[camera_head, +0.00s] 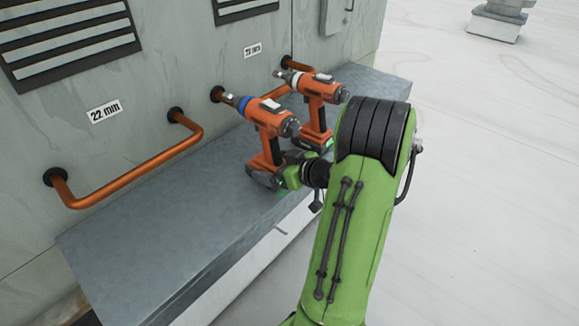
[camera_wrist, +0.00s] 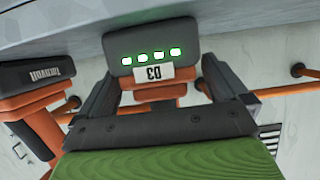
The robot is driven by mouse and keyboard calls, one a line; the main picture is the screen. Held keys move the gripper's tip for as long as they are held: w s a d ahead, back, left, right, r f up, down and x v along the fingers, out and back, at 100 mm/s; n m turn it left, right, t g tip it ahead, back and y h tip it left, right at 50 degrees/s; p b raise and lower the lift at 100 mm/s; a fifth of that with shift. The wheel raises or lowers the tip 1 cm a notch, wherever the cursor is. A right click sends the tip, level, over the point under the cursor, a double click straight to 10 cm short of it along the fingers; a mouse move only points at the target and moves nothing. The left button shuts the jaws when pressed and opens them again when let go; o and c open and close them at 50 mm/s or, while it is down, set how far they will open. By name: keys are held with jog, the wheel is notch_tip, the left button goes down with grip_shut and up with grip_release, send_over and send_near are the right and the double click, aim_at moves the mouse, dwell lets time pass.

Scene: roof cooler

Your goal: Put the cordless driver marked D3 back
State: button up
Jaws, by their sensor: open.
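The driver marked D3 (camera_wrist: 153,72) shows its base in the wrist view, with the D3 label and several lit green lights; the picture is upside down there. In the head view, the orange driver with a blue collar (camera_head: 268,148) at my gripper appears to be the same one. It stands upright on the grey ledge (camera_head: 180,225), chuck toward the wall. My gripper (camera_wrist: 158,82) is open, one finger on each side of D3's base; I cannot tell whether they touch it. In the head view, my wrist partly hides the base.
A second orange driver with a pale collar (camera_head: 316,112) stands close to the right; it shows at left in the wrist view (camera_wrist: 32,100). Copper pipe loops (camera_head: 140,168) stick out from the wall near "22 mm" labels (camera_head: 104,111). The ledge's left part is clear.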

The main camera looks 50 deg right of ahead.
jog(key=v, duration=0.9)
jog(key=shift+s, duration=0.15)
